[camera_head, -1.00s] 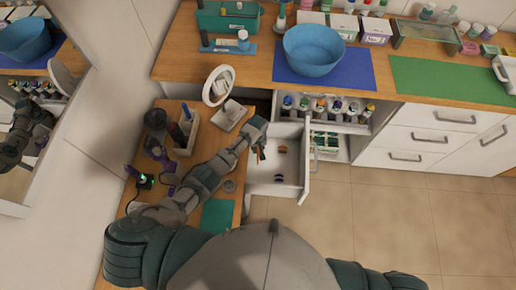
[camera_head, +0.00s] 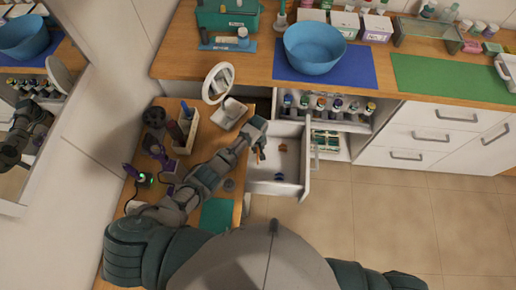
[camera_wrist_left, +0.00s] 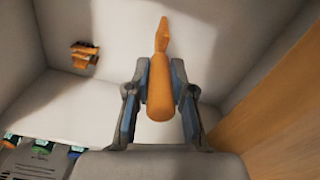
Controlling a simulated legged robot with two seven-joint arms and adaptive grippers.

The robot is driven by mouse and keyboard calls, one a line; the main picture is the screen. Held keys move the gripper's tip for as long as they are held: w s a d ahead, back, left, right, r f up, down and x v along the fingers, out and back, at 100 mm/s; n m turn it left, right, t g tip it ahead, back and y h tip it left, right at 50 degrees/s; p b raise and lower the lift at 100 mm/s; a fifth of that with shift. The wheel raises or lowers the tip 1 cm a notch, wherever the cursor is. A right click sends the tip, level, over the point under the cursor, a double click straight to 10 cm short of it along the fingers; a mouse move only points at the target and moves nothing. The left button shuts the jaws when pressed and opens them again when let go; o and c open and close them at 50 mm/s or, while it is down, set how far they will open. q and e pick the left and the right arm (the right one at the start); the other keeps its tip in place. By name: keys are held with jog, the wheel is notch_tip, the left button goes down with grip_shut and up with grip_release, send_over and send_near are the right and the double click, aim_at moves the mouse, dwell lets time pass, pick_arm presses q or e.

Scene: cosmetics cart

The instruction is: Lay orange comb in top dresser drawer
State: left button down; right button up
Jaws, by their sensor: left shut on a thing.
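The orange comb (camera_wrist_left: 160,88) is in my left gripper (camera_wrist_left: 160,100), which is shut on its handle. In the wrist view the comb's thin end points away from the camera, over the pale bottom of the open drawer. In the head view my left gripper (camera_head: 260,148) is over the left side of the open top drawer (camera_head: 275,188), and a little of the orange comb shows by the fingers. I cannot tell whether the comb touches the drawer bottom. My right gripper is not in view.
An orange-brown item (camera_wrist_left: 85,55) lies in the drawer; small items also lie there in the head view (camera_head: 281,148). The wooden dresser top (camera_head: 235,165) borders the drawer's left. A round mirror (camera_head: 218,82) stands behind.

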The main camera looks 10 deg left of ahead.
pick_arm(q)
jog(key=c, duration=0.9)
grip_release()
jog(key=shift+c, duration=0.2)
notch_tip(320, 180, up, 12)
jog(key=shift+f, duration=0.1)
